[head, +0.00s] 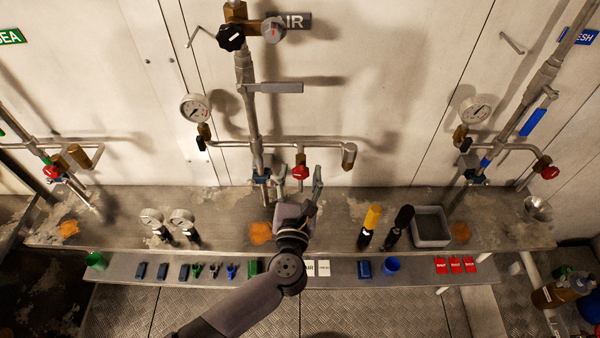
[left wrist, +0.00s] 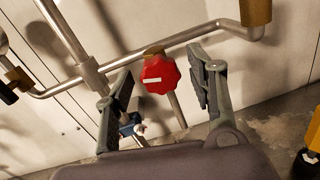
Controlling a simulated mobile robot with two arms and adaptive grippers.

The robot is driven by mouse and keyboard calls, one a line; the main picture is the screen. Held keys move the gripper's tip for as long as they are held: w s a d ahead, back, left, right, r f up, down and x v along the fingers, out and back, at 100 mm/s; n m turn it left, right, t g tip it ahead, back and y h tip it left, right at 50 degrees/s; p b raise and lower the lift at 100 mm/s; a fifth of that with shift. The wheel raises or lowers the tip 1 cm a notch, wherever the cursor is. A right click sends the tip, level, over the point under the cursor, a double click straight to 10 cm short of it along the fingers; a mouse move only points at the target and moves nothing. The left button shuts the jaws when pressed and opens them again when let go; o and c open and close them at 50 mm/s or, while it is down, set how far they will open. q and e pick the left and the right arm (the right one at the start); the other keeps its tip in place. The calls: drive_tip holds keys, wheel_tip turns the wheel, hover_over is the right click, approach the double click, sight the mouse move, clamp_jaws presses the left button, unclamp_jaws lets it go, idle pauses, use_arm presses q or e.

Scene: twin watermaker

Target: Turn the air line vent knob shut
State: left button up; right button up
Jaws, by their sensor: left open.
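In the left wrist view the red knob (left wrist: 160,74) has a lobed rim and a white line lying roughly level. My left gripper (head: 299,180) is open, its fingers to either side of the knob. In the left wrist view the left gripper (left wrist: 160,66) shows visible gaps on both sides of the knob, with no contact seen. My right gripper is not in view.
A pressure gauge (head: 195,108) and a grey lever handle (head: 282,88) are on the same air line. Similar red knobs are on the left line (head: 51,171) and right line (head: 545,172). The bench (head: 340,230) below holds gauges, a yellow-handled tool (head: 371,217) and a grey tray (head: 432,241).

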use_arm(q)
drive_tip(key=c, duration=1.1)
drive_tip(key=shift+c, duration=0.2)
drive_tip(key=shift+r+m+p, duration=0.2)
drive_tip(key=shift+m+p, duration=1.1)
drive_tip(key=shift+m, duration=0.1)
drive_tip(key=shift+m+p, duration=0.6)
drive_tip(key=shift+m, duration=0.2)
drive_tip(key=m, duration=0.2)
drive_tip(key=shift+f+m+g+p, duration=0.1)
drive_tip(key=shift+m+g+p, duration=0.2)
drive_tip(key=m+y, duration=0.1)
drive_tip(key=m, duration=0.4)
drive_tip(key=shift+m, duration=0.4)
